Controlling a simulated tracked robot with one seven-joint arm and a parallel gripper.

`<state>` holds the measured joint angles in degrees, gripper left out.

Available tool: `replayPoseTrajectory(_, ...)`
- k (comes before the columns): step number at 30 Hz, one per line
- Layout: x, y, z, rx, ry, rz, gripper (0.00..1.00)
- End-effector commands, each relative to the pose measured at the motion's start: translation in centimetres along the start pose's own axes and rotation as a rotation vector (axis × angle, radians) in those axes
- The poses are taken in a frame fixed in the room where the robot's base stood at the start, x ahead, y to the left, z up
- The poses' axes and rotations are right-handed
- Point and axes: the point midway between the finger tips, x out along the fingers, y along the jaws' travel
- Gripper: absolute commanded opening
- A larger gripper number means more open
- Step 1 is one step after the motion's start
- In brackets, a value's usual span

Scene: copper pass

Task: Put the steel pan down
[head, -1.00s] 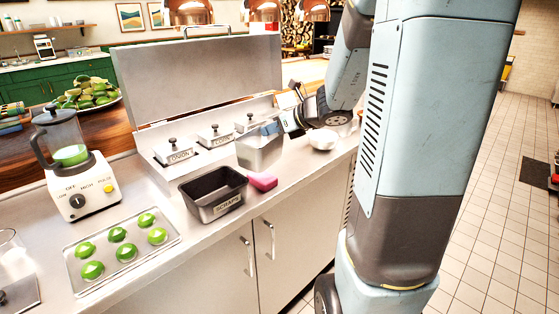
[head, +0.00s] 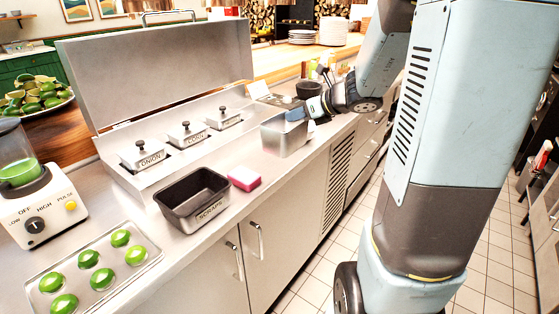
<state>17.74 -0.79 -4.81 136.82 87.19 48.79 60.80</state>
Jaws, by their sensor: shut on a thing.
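The steel pan (head: 284,140) is a deep, plain metal pan, upright near the counter's front edge, right of the lidded wells. My gripper (head: 297,115) reaches in from the right and is shut on the pan's upper right rim. The fingertips are small and partly hidden by the pan. I cannot tell whether the pan's base touches the counter (head: 238,157) or hangs just above it.
Left of the pan are a pink sponge (head: 244,179) and a black SCRAPS bin (head: 191,197). Behind stand lidded wells marked ONION (head: 143,154) and CORN (head: 187,134). A tray of limes (head: 93,275) and a blender (head: 28,190) are at left.

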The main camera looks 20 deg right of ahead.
Motion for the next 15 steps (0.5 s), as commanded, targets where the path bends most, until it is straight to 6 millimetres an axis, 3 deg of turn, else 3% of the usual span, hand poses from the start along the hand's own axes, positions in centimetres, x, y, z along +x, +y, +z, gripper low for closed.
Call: replayPoseTrajectory(15,0.5,-0.32,0.03,0.0,0.001,0.003,0.0)
